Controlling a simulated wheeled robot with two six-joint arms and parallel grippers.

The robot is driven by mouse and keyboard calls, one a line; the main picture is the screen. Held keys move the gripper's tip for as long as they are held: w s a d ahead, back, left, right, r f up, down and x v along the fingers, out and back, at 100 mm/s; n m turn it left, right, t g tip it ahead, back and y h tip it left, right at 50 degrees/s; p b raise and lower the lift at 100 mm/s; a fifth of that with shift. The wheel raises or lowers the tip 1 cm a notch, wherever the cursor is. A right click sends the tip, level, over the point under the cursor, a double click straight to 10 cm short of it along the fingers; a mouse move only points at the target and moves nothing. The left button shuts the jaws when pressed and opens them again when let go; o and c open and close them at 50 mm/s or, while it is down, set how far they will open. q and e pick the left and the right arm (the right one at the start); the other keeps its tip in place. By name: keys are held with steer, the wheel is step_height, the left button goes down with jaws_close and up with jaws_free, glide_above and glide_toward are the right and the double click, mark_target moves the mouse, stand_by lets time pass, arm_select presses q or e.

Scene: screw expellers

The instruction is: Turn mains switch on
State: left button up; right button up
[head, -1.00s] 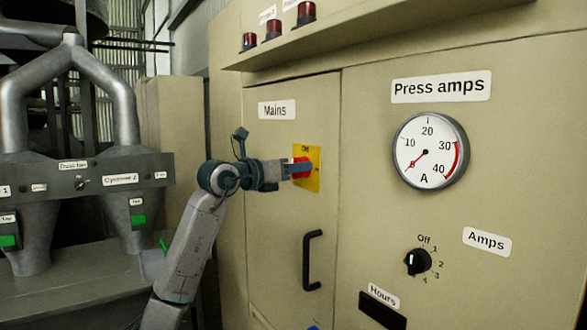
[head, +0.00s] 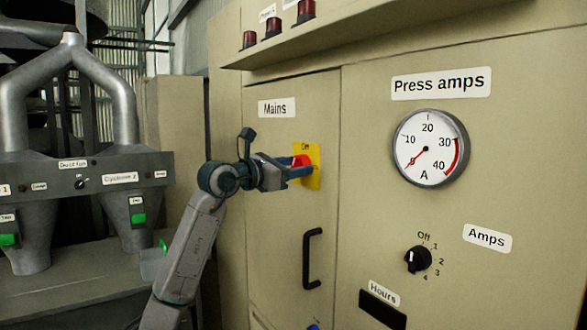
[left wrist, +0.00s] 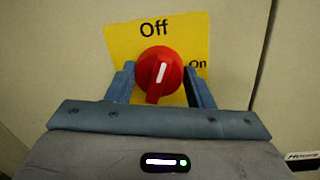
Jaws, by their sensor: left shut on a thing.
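The mains switch is a red rotary knob (head: 301,161) on a yellow plate (head: 314,179) under the "Mains" label, on the beige cabinet door. In the left wrist view the red knob (left wrist: 158,74) sits between my fingers, and its white mark points up, roughly towards "Off" on the yellow plate (left wrist: 190,38). "On" is printed to the right of the knob. My left gripper (head: 300,168) is shut on the knob, one finger on each side; it also shows in the left wrist view (left wrist: 160,88). My right gripper is not in view.
A black door handle (head: 309,259) stands out below the switch. A shelf edge with red lamps (head: 306,12) juts out above. To the right are the press amps gauge (head: 430,148) and a black amps selector (head: 417,261). A grey control panel (head: 80,183) stands at left.

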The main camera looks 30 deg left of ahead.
arm_select(q)
steer(key=m, duration=0.3)
steer(key=shift+m, duration=0.4)
steer(key=m, duration=0.4)
steer(key=shift+f+h+b, duration=0.1)
steer(key=shift+h+b, duration=0.25)
steer(key=shift+h, duration=0.05)
steer(key=m, duration=0.4)
steer(key=shift+m+h, duration=0.4)
steer(key=shift+m, duration=0.5)
steer(key=o, duration=1.4)
steer(key=shift+f, duration=0.1)
